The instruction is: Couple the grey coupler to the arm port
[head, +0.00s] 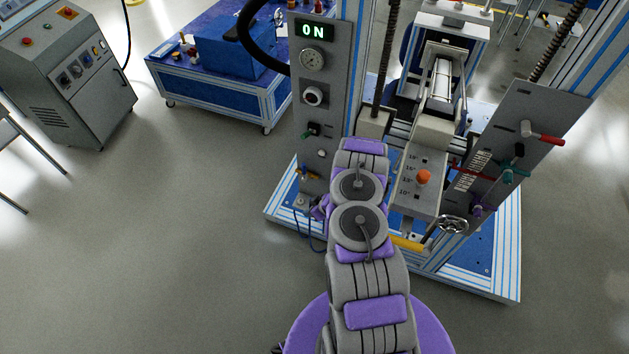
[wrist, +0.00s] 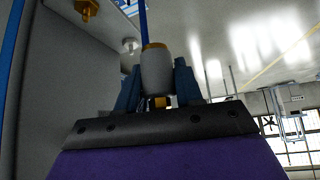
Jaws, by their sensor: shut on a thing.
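In the wrist view my gripper (wrist: 157,92) is shut on the grey coupler (wrist: 156,68), a pale grey body with an orange-gold collar at its top. A blue hose (wrist: 143,20) shows beyond the collar. Blue-grey fingers stand on both sides of the coupler. A grey panel fills the left of the wrist view, with a brass fitting (wrist: 87,9) and a small white round fitting (wrist: 130,46) on it. The coupler is near this panel; I see no clear contact. I cannot tell which fitting is the arm port. In the head view my arm hides the gripper and coupler.
The grey control panel (head: 323,75) has an ON display, a gauge and several fittings. The test machine's blue base (head: 470,265) and a side panel (head: 510,150) stand to the right. A blue cart (head: 220,90) and grey cabinet (head: 65,75) stand left. The floor at lower left is clear.

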